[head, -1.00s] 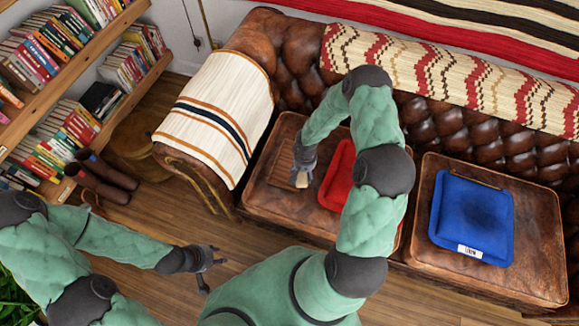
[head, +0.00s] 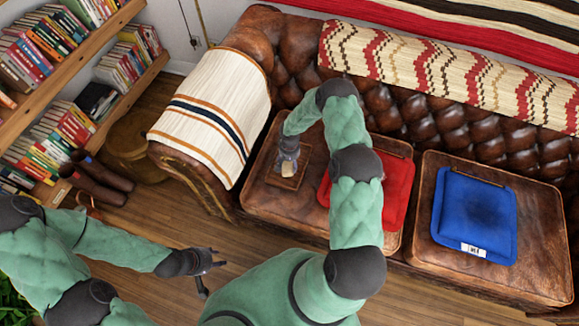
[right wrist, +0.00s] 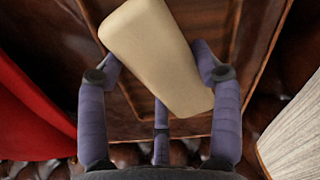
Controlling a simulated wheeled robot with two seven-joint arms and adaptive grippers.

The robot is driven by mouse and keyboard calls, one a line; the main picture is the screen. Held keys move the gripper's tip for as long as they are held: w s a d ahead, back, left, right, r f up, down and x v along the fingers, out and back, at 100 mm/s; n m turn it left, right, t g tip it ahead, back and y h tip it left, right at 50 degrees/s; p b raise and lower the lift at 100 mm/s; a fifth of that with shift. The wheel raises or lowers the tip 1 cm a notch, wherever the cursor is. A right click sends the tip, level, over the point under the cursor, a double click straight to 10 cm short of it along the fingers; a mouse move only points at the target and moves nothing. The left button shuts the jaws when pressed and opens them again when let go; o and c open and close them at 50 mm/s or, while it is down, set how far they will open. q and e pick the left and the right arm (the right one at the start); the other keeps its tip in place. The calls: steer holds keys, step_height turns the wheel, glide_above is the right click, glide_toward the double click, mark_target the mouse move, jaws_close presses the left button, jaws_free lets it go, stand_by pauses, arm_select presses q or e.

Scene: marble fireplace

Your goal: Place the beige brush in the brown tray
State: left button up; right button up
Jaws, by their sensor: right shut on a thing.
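The beige brush (head: 288,170) is held in my right gripper (head: 288,162), over the brown tray (head: 286,183) on the left sofa seat. In the right wrist view, the pale block-like brush (right wrist: 158,55) lies tilted between the fingers of my right gripper (right wrist: 160,85), which are shut on it. The brown tray also fills much of the background there (right wrist: 246,65). I cannot tell whether the brush touches the tray floor. My left gripper (head: 208,270) is open and empty above the wooden floor, away from the sofa.
A red tray (head: 398,185) lies right of the brown tray, partly hidden by my right arm. A blue tray (head: 474,215) lies on the right seat. A striped cloth (head: 215,110) covers the sofa arm. Bookshelves (head: 70,80) stand at the left.

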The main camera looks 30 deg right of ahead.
mark_target(290, 166)
steer(key=shift+f+b, duration=0.55)
steer(key=shift+f, duration=0.95)
steer(key=shift+f, duration=0.15)
steer(key=o, duration=1.2)
